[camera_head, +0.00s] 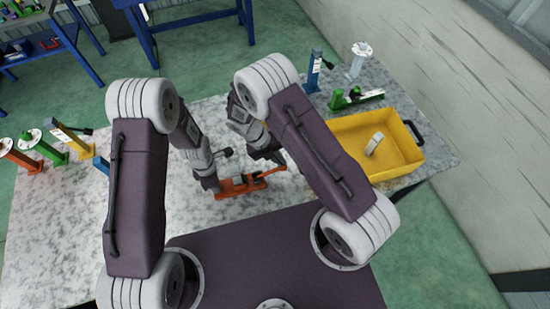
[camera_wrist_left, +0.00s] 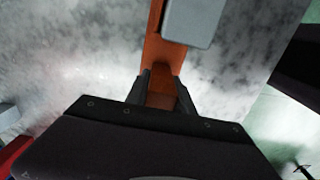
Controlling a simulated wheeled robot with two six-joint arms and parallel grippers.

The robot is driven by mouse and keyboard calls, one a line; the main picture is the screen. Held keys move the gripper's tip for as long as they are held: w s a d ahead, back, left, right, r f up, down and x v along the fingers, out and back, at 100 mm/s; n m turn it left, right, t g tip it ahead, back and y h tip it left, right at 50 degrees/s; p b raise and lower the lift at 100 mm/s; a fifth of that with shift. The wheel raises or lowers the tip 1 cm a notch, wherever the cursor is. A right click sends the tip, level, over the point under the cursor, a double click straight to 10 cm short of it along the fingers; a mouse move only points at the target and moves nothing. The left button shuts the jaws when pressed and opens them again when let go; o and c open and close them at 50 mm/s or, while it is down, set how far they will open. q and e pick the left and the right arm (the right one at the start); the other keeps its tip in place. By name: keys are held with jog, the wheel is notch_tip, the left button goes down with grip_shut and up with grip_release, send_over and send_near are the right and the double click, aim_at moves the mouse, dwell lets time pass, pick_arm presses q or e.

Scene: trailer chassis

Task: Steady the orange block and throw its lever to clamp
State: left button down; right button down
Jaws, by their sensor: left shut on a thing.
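The orange block (camera_head: 238,187) lies on the speckled table in front of me. Its orange lever (camera_head: 272,172) stretches out to the right. In the left wrist view the orange block (camera_wrist_left: 153,52) runs up from between my fingers, with a grey part (camera_wrist_left: 193,20) on it. My left gripper (camera_wrist_left: 163,92) is shut on the near end of the block, one dark finger on each side. In the head view my left gripper (camera_head: 214,190) is at the block's left end. My right gripper (camera_head: 275,158) hangs just above and behind the lever; its finger gap is too small to judge.
A yellow bin (camera_head: 405,150) with a pale part (camera_head: 374,143) in it stands at the right. Several coloured clamps line the table's left side. The table behind the block is clear.

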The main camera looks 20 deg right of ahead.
pick_arm(q)
jog(key=shift+f, duration=0.1)
pick_arm(e)
jog(key=shift+s+d, duration=0.1)
jog(key=shift+d, duration=0.05)
jog(key=shift+r, duration=0.7)
pick_arm(q)
jog(key=c, duration=0.8)
grip_release()
pick_arm(e)
jog(key=d+r+v, duration=0.1)
jog(key=d+v, duration=0.1)
jog(key=v, duration=1.2)
pick_arm(q)
jog(key=shift+o, duration=0.2)
notch_tip(320, 180, up, 8)
jog(key=p, duration=0.6)
jog(key=shift+p, duration=0.4)
pick_arm(e)
notch_tip(320, 180, up, 6)
jog(key=shift+r, duration=0.2)
pick_arm(q)
jog(key=o, duration=0.6)
jog(key=shift+c, duration=0.2)
